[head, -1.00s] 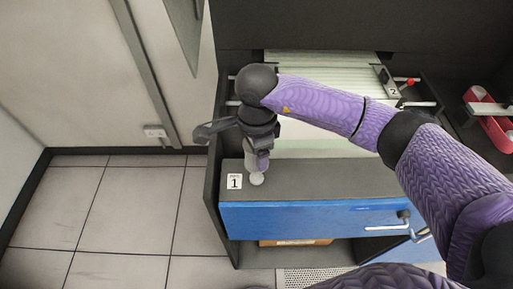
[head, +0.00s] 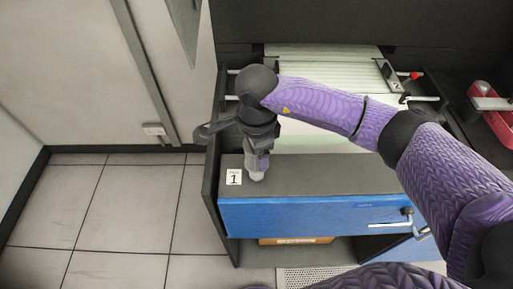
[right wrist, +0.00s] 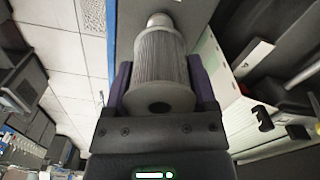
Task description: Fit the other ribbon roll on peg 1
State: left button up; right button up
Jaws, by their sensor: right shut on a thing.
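My right gripper (head: 257,158) is above the dark shelf top, just right of the label marked 1 (head: 234,177). It is shut on a grey ridged ribbon roll (right wrist: 160,65), with one finger on each side of it. The roll's near end, with a dark round hole, faces the wrist camera. A pale rounded piece, seemingly peg 1 (right wrist: 159,19), shows at the roll's far end and also under the gripper in the head view (head: 256,176). I cannot tell whether the roll is around the peg or only above it. My left gripper is not in view.
The dark shelf top (head: 330,176) is bare to the right, above a blue front panel (head: 300,216) with a handle. Behind is a pale slatted surface (head: 320,60) with a label marked 2 (head: 394,86). A red tray (head: 493,122) stands at far right.

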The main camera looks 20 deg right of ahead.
jog(key=shift+f+b, duration=1.9)
jog(key=shift+f, duration=0.25)
dwell(0.7)
jog(key=o, duration=1.3)
jog(key=shift+c, duration=0.2)
